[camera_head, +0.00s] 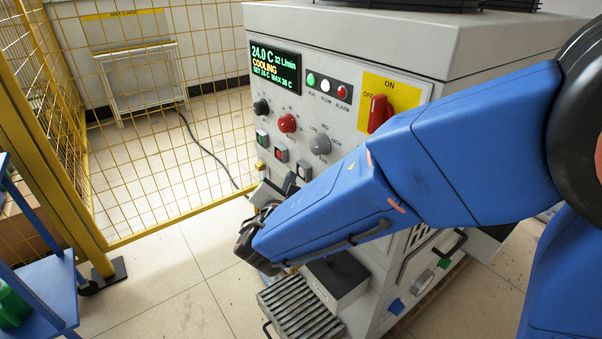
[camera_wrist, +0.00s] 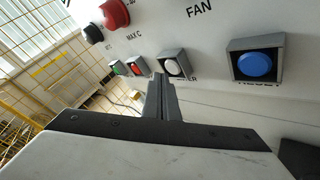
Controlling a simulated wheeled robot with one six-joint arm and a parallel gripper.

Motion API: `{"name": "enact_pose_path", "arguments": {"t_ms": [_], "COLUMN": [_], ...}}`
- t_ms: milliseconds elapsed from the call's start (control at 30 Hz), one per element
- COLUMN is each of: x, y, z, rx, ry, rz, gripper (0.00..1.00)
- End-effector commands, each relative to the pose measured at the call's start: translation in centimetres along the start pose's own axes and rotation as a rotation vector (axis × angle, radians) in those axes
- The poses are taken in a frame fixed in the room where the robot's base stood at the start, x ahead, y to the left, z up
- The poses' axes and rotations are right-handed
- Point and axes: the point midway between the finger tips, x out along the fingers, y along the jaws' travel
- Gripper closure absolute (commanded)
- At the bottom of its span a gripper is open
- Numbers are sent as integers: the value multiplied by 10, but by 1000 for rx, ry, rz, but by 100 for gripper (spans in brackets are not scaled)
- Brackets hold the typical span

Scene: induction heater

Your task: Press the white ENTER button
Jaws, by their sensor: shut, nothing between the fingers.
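The white button (camera_wrist: 173,66) sits in a grey square housing on the control panel in the wrist view. In the head view the white button (camera_head: 303,170) is the rightmost of a row of three, and the end of my arm is below that row, with the fingertips not clearly visible.
A red button (camera_wrist: 136,68) and a green button (camera_wrist: 114,71) lie left of the white one; a blue button (camera_wrist: 254,63) lies to its right. Knobs sit above. The display (camera_head: 275,68) reads COOLING. A yellow mesh fence (camera_head: 160,120) stands left of the machine.

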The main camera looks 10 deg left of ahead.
Motion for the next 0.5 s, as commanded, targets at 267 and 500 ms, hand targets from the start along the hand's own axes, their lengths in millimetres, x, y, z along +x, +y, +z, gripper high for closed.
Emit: {"name": "enact_pose_path", "arguments": {"t_ms": [267,500], "x": [5,5], "y": [-4,-4], "z": [4,4], "rx": [0,0], "ry": [0,0], "rz": [-1,0], "gripper": [100,100]}}
